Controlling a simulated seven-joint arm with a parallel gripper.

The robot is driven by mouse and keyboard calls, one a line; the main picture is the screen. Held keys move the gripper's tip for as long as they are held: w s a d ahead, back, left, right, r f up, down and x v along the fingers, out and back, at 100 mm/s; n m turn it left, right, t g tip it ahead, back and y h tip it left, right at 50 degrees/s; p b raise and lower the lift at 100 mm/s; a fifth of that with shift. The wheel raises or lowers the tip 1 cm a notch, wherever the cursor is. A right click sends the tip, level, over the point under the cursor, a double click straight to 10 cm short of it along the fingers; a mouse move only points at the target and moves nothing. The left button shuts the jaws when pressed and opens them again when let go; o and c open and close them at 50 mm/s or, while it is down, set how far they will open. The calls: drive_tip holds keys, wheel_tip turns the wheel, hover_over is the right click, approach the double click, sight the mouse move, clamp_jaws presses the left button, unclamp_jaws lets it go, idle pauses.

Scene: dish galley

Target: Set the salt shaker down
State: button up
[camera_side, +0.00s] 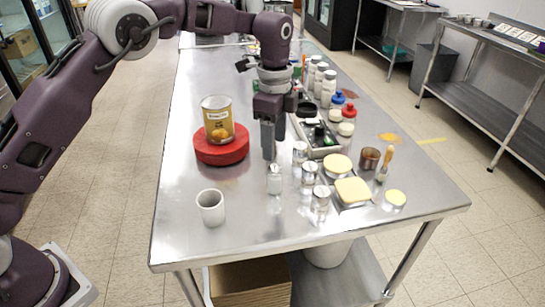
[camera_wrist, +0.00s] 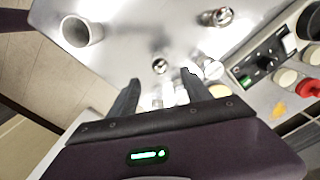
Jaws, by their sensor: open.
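Several small glass shakers with metal caps stand upright on the steel table. I cannot tell which one is the salt shaker. The closest to my gripper (camera_side: 273,149) is a shaker (camera_side: 274,181) standing on the table below the fingertips. The others, such as one shaker (camera_side: 320,202), are just to its right. My gripper points down with its fingers apart and shows no object held. In the wrist view, my gripper (camera_wrist: 160,77) has a metal-capped shaker (camera_wrist: 160,66) showing between its fingertips. Another shaker (camera_wrist: 220,17) is farther up.
A white cup (camera_side: 210,207) stands to the left, near the table's front. Bare steel table (camera_side: 220,243) lies at the front.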

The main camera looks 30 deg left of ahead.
drive_tip(key=s+a+r+n+t, duration=0.2)
drive_tip(key=s+a+r+n, duration=0.15)
drive_tip(key=s+r, duration=0.45)
drive_tip(key=s+a+r+n+t, duration=0.1)
drive_tip(key=s+a+r+n, duration=0.3)
drive_tip(key=s+r, duration=0.45)
drive_tip(key=s+a+f+n+t, duration=0.1)
drive_tip(key=s+n, duration=0.3)
drive_tip(key=s, duration=0.5)
drive_tip(key=s+a+f+n+t, duration=0.1)
drive_tip(key=s+f+n, duration=0.2)
drive_tip(key=s, duration=0.6)
drive_tip(key=shift+s+n+t, duration=0.3)
drive_tip(key=shift+s+n, duration=0.05)
drive_tip(key=shift+n, duration=0.3)
